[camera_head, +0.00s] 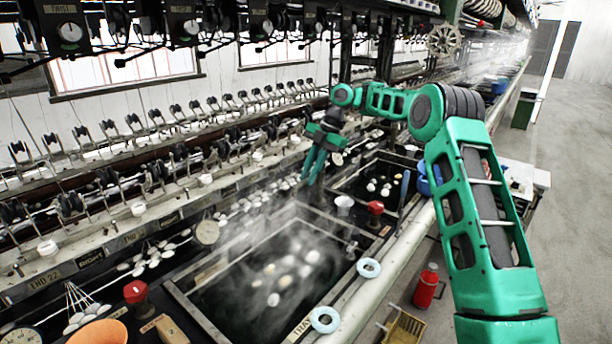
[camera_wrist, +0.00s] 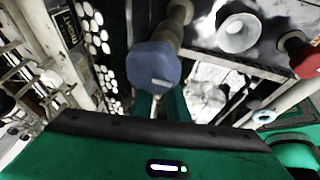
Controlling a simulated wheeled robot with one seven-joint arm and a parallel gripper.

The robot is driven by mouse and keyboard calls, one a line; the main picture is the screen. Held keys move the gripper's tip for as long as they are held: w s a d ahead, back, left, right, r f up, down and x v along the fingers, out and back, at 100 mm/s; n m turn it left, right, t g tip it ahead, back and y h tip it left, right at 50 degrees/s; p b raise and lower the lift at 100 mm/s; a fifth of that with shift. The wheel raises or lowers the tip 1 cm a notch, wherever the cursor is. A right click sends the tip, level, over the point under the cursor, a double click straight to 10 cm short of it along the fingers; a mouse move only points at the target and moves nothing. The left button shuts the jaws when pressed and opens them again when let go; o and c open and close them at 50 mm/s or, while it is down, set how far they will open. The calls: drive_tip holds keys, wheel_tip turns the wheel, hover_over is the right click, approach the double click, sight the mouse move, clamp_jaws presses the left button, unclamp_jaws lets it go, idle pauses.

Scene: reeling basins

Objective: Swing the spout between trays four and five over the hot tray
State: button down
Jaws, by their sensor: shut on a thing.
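My gripper (camera_head: 312,168) is above the back edge of the basins, near the gap between two trays. Its green fingers also show in the wrist view (camera_wrist: 157,106), shut on a blue knob-like end (camera_wrist: 153,66) of a dull metal pipe (camera_wrist: 179,18), which appears to be the spout. The fingers and arm hide most of the spout in the head view. The near tray (camera_head: 196,306) holds dark water with white cocoons, and steam rises from it. The farther tray (camera_head: 346,196) also holds pale cocoons, with little steam visible. I cannot read the tray numbers.
A white funnel-like cup (camera_head: 345,202) and a red knob (camera_head: 375,208) stand between the trays. Two pale blue rings (camera_head: 325,319) (camera_head: 369,267) lie on the front rail. Reeling arms and spools line the back. The floor aisle at right is open.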

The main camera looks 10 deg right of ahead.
drive_tip(key=shift+w+d+r, duration=0.1)
drive_tip(key=shift+d+r, duration=0.05)
drive_tip(key=shift+d, duration=0.15)
drive_tip(key=c, duration=1.7)
unclamp_jaws()
drive_tip(key=shift+a, duration=0.15)
drive_tip(key=v, duration=1)
drive_tip(key=shift+w+d+r, duration=0.2)
drive_tip(key=shift+d, duration=0.05)
